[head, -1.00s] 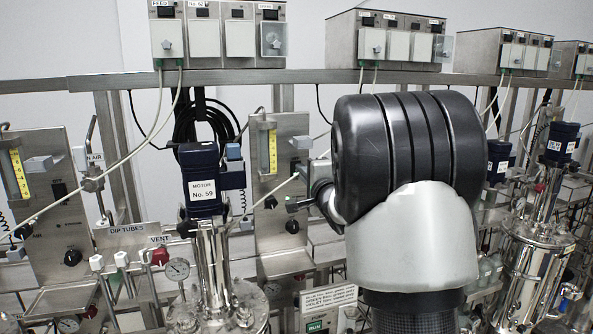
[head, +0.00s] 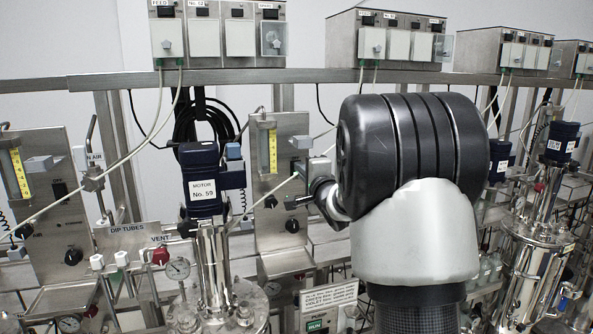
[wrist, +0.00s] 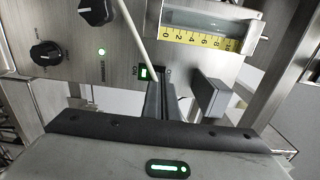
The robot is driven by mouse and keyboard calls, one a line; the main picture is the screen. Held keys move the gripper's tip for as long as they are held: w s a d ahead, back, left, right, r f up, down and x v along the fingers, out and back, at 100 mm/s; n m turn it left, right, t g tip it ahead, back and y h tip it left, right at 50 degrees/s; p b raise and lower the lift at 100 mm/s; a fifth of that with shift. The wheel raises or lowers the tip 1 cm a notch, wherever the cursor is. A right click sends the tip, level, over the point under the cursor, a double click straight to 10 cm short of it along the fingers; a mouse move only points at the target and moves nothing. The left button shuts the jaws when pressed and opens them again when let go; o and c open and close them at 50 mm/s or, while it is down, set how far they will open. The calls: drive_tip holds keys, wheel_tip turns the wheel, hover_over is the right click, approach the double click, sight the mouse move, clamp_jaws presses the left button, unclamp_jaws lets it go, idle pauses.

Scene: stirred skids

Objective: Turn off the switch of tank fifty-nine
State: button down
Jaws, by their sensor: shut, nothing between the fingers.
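The motor labelled No. 59 (head: 203,185) stands above its tank at left centre in the head view. Beside it on the right is a steel control panel (head: 280,238) with a gauge and dark knobs. In the wrist view that panel (wrist: 75,75) shows a switch (wrist: 145,73) with a lit green part. My gripper (wrist: 160,88) is shut and empty, its fingertips right by the switch and hiding part of it; I cannot tell whether they touch. In the head view my gripper (head: 290,203) is in front of the panel, partly hidden by my arm.
A yellow-scaled gauge (wrist: 195,38), a grey block (wrist: 208,97) and a pale cable (wrist: 136,40) lie close around my fingers. Two black knobs (wrist: 46,54) and a green light (wrist: 101,51) are to the left. Another tank (head: 535,270) stands at right.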

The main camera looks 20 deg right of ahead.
drive_tip(key=shift+w, duration=0.15)
drive_tip(key=shift+w, duration=0.5)
idle(0.3)
drive_tip(key=shift+s, duration=0.65)
drive_tip(key=s, duration=0.7)
drive_tip(key=shift+b, duration=0.35)
drive_tip(key=shift+r, duration=0.1)
